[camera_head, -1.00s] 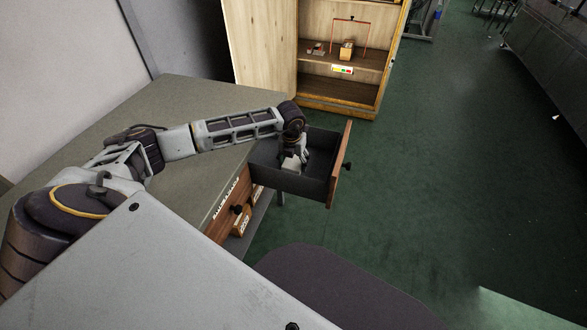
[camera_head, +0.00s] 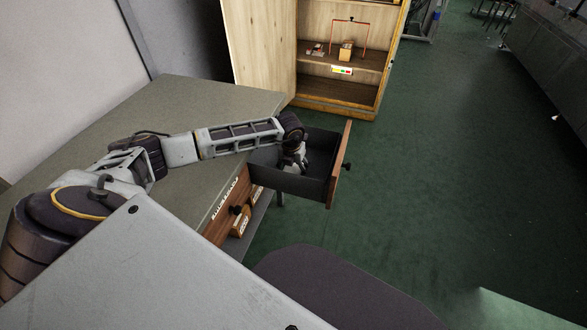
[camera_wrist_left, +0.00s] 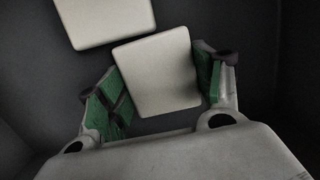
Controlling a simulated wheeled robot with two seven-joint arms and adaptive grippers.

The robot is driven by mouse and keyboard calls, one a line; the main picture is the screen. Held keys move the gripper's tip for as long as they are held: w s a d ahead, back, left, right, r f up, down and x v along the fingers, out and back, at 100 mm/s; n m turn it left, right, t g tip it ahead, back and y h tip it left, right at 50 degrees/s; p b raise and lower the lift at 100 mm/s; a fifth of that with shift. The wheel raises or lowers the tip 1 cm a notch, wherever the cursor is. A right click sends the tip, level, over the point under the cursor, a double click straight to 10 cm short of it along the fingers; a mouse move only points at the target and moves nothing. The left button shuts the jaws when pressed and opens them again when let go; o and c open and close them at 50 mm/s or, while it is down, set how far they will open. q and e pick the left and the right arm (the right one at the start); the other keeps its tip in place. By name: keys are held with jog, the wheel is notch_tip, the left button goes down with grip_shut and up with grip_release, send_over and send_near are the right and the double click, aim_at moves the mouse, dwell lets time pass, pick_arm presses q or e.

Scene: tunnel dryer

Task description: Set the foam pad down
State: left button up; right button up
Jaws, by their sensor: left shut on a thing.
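My left gripper (camera_head: 296,160) is down inside the open dark drawer (camera_head: 262,180) of the table in the head view. In the left wrist view the gripper (camera_wrist_left: 155,88) has its green-padded fingers on both sides of a pale, square foam pad (camera_wrist_left: 156,72) and is shut on it. A second pale pad (camera_wrist_left: 104,20) lies just beyond it on the dark drawer floor. The held pad is very near the floor; I cannot tell whether it touches. In the head view the arm and gripper hide the pads. My right gripper is not in view.
The drawer's wooden front (camera_head: 341,165) stands out from the table (camera_head: 200,100). Its dark walls surround the gripper. A wooden cabinet (camera_head: 340,85) with small items on its shelves stands open behind. Green floor (camera_head: 440,180) to the right is clear.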

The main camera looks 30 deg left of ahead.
aim_at(292, 172)
pick_arm(q)
jog(key=shift+f, duration=0.1)
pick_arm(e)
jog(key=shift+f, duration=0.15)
pick_arm(q)
jog(key=o, duration=0.8)
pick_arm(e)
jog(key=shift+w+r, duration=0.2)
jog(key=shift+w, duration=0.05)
pick_arm(q)
jog(key=shift+o, duration=0.2)
jog(key=shift+r, duration=0.2)
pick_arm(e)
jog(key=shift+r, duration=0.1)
pick_arm(q)
jog(key=shift+r, duration=0.65)
notch_tip(292, 172, up, 10)
jog(key=s+p, duration=0.1)
jog(key=p, duration=0.1)
jog(key=shift+s+d+r, duration=0.2)
jog(key=shift+s+r, duration=0.05)
jog(key=shift+s, duration=0.1)
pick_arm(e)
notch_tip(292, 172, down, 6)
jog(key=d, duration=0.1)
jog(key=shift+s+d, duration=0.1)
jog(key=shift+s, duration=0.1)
